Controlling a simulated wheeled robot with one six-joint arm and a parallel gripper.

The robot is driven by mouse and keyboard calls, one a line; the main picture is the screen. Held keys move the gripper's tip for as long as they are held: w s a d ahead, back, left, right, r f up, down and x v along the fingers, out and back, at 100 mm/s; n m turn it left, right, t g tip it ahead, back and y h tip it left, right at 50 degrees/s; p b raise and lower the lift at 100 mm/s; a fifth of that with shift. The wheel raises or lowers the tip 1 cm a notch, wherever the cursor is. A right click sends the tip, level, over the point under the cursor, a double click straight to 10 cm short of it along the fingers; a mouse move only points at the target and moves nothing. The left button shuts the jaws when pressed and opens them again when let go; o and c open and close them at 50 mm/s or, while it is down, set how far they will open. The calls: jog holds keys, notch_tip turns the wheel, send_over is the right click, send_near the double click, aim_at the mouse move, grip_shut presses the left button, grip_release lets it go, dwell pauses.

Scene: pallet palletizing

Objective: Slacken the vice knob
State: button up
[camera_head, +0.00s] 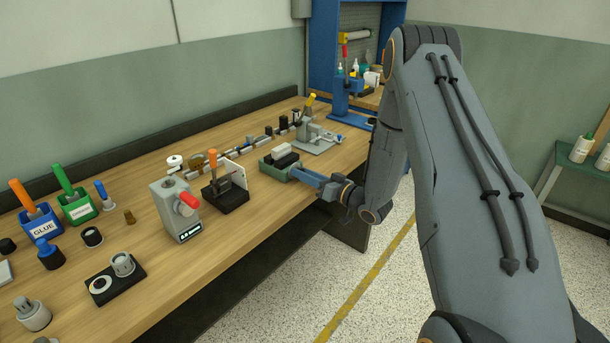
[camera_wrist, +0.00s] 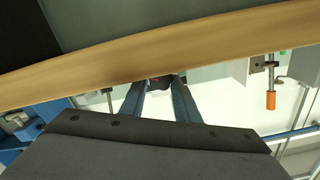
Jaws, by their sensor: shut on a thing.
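A small grey-green vice (camera_head: 277,170) with a white block and a black block on top stands near the table's front edge in the head view. My gripper (camera_head: 308,178) reaches in from the right at the vice's front side. In the wrist view my gripper (camera_wrist: 160,88) has its two blue fingers closing around a small dark knob (camera_wrist: 159,82) with a reddish spot. Most of the knob is hidden by the fingers, and it cannot be made out in the head view. The knob's turn angle cannot be told.
A black fixture with an orange-handled clamp (camera_head: 212,160) stands left of the vice, and a grey box with a red lever (camera_head: 187,203) further left. A grey clamp fixture (camera_head: 318,138) stands behind. The wooden table's (camera_head: 236,232) front strip is clear.

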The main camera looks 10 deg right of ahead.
jog(key=n+b, duration=0.2)
jog(key=n, duration=0.2)
jog(key=shift+n, duration=0.4)
jog(key=n+b, duration=0.2)
jog(key=n, duration=0.3)
jog(key=shift+s+a+b, duration=0.1)
jog(key=shift+b, duration=0.25)
jog(key=shift+n, duration=0.4)
jog(key=o, duration=1.1)
jog(key=shift+c, duration=0.2)
jog(key=shift+a+m, duration=0.1)
jog(key=shift+m, duration=0.2)
